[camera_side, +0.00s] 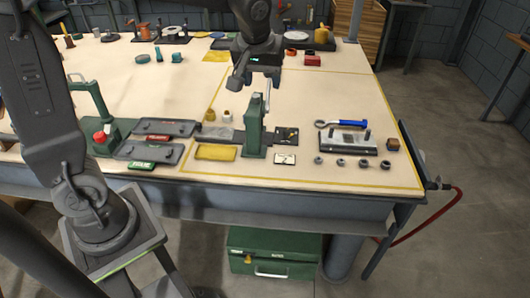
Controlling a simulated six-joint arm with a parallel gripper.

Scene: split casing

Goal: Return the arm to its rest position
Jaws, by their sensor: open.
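My gripper (257,79) hangs from the dark arm at the top centre, above the table and behind the green upright tool. Its jaws are open, and I see nothing between them. A grey metal block with upright dark posts (347,142), perhaps part of the split casing, sits on the right of the table. Several small round metal pieces (340,162) lie in a row in front of it. My gripper is apart from these, farther back and to the left.
A green upright tool (254,128) stands below my gripper. A blue-handled tool (347,123) lies behind the block. Dark trays (150,150) and a green post fixture (99,110) are at left. Cups, spools and boxes line the back. The table's middle right (325,90) is clear.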

